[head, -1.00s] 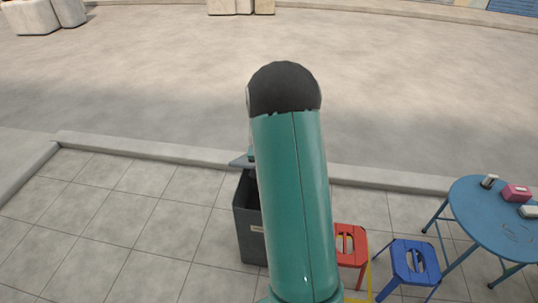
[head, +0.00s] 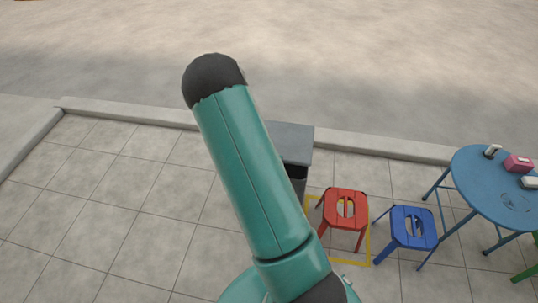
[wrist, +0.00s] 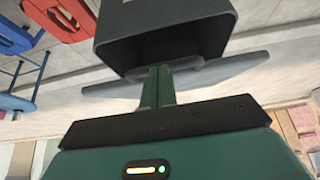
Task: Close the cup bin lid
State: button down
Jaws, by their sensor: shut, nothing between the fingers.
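The cup bin (head: 299,187) is a dark grey box, partly hidden behind my arm in the head view. Its grey lid (head: 293,142) shows as a flat panel at the bin's far side, with a dark opening visible in front of it, so it stands at least partly open. In the wrist view the bin (wrist: 125,22) is at the top with its dark mouth facing me, and the lid (wrist: 225,76) spans below it. My gripper (wrist: 158,74) is shut and empty, its tips at the lid by the mouth. Whether they touch is unclear. My arm hides the gripper in the head view.
A red stool (head: 345,203) stands right of the bin, with a blue stool (head: 409,228) beside it. A round blue table (head: 495,195) with small items is at the right. A kerb (head: 390,148) runs behind the bin. Tiled floor at the left is clear.

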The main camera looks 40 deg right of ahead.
notch_tip(320, 180, down, 12)
jog(key=s+a, duration=0.1)
jog(key=a, duration=0.1)
jog(key=shift+s+a, duration=0.3)
jog(key=shift+s, duration=0.1)
jog(key=shift+r, duration=0.1)
jog(key=shift+w+r, duration=0.1)
jog(key=shift+w, duration=0.1)
